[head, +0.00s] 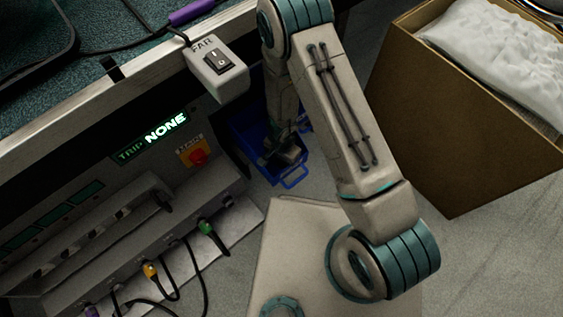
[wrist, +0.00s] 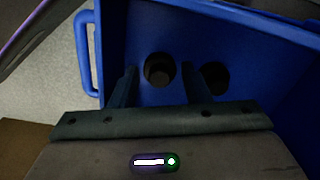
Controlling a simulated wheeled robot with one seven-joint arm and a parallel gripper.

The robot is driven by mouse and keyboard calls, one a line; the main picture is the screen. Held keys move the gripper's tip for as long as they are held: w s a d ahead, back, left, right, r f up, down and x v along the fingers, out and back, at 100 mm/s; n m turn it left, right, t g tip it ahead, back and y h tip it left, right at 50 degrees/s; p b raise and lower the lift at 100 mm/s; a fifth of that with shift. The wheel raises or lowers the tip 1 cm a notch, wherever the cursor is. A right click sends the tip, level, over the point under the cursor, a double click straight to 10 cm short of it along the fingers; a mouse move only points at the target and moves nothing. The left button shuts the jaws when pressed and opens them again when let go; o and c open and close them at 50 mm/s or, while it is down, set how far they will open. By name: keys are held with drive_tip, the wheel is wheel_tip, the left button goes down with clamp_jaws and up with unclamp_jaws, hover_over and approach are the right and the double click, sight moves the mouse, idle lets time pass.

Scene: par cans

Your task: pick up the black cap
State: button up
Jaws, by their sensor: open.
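A blue crate (head: 297,174) stands on the floor by the cabinet, and it fills much of the wrist view (wrist: 260,35). My gripper (wrist: 160,73) is inside or just over the crate, fingers open. Two dark round shapes show against the blue in the wrist view. One round shape (wrist: 159,69) lies between the fingertips, with a greyish middle. The other dark round shape (wrist: 215,77) is just right of the right finger. I cannot tell which is the black cap, or whether either is a hole. In the head view my gripper (head: 284,152) hides most of the crate's inside.
A cardboard box (head: 450,130) with a white bag (head: 500,50) stands at the right. A cabinet (head: 120,190) with cables and a switch box (head: 216,70) is at the left. The crate's handle (wrist: 86,55) sticks out at the left of the wrist view.

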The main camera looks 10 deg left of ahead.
drive_tip(key=c, duration=0.8)
drive_tip(key=shift+o, duration=0.2)
drive_tip(key=shift+r, duration=0.2)
